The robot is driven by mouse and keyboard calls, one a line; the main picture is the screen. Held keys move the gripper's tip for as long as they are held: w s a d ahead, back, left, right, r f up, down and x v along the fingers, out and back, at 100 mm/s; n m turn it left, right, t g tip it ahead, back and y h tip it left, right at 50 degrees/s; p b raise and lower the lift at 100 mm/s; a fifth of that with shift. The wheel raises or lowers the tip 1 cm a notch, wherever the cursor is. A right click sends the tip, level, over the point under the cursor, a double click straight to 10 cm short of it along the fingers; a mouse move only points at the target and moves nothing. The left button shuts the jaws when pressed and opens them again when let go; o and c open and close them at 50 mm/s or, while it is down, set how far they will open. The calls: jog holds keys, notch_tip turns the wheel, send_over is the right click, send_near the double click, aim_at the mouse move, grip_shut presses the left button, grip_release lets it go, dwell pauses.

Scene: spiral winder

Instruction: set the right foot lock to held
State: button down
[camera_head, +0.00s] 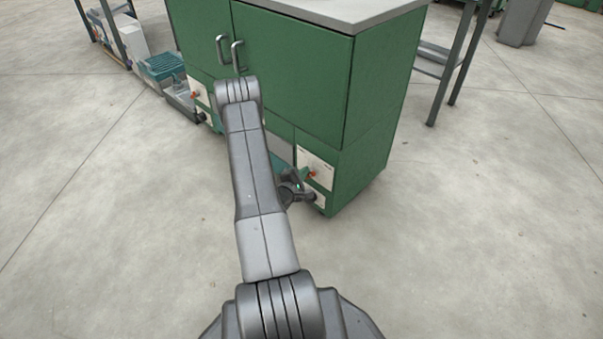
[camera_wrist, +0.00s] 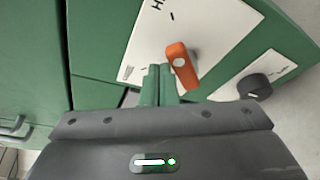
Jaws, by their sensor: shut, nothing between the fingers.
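The right foot lock is an orange-red lever (camera_head: 311,174) on a white plate (camera_head: 318,168) low on the right of the green cabinet. In the wrist view the lever (camera_wrist: 182,65) stands on its plate (camera_wrist: 205,28), which carries an "H" and short marks; part of the lettering is cut off or too small to read. My gripper (camera_head: 298,186) is low in front of the cabinet, just left of the lever. In the wrist view its fingers (camera_wrist: 158,78) are shut and empty, close beside the lever's left side; I cannot tell whether they touch it.
A black knob (camera_wrist: 254,88) sits on a second white plate right of the lever. The green cabinet (camera_head: 295,70) has two door handles above. A similar red lever (camera_head: 194,95) is at its left. Clear floor (camera_head: 480,220) lies to the right.

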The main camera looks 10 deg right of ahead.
jog(key=shift+s+d+f+m+t+b, duration=0.3)
jog(key=shift+s+m+b, duration=0.15)
jog(key=shift+m+b, duration=0.15)
